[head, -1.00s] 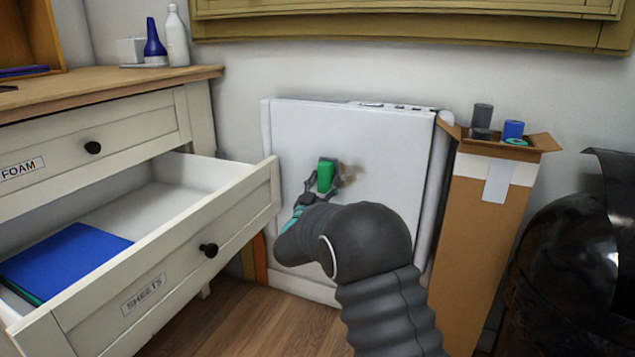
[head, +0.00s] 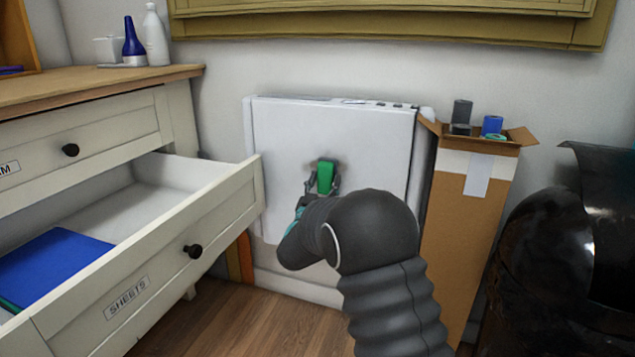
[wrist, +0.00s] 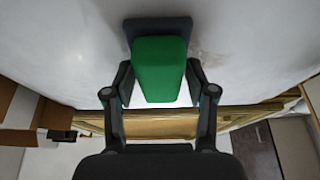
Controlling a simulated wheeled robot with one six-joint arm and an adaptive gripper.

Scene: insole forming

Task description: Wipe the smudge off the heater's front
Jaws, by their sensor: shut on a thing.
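The white heater (head: 285,150) stands against the wall in the middle of the head view. My gripper (head: 323,188) is shut on a green block with a dark grey pad (head: 326,177), held at the heater's front. In the wrist view the green block (wrist: 160,65) sits between the two fingers of my gripper (wrist: 160,88), its dark pad against or very near the white surface. A faint brownish smudge (wrist: 207,55) shows beside the pad in the wrist view. In the head view the block and gripper hide most of the smudge; only a faint trace shows around the block.
An open drawer (head: 150,260) labelled SHEETS, with blue sheets (head: 50,265) inside, juts out left of the heater. A tall cardboard box (head: 465,220) holding several rolls stands close at its right. A glossy black object (head: 560,240) is at the far right.

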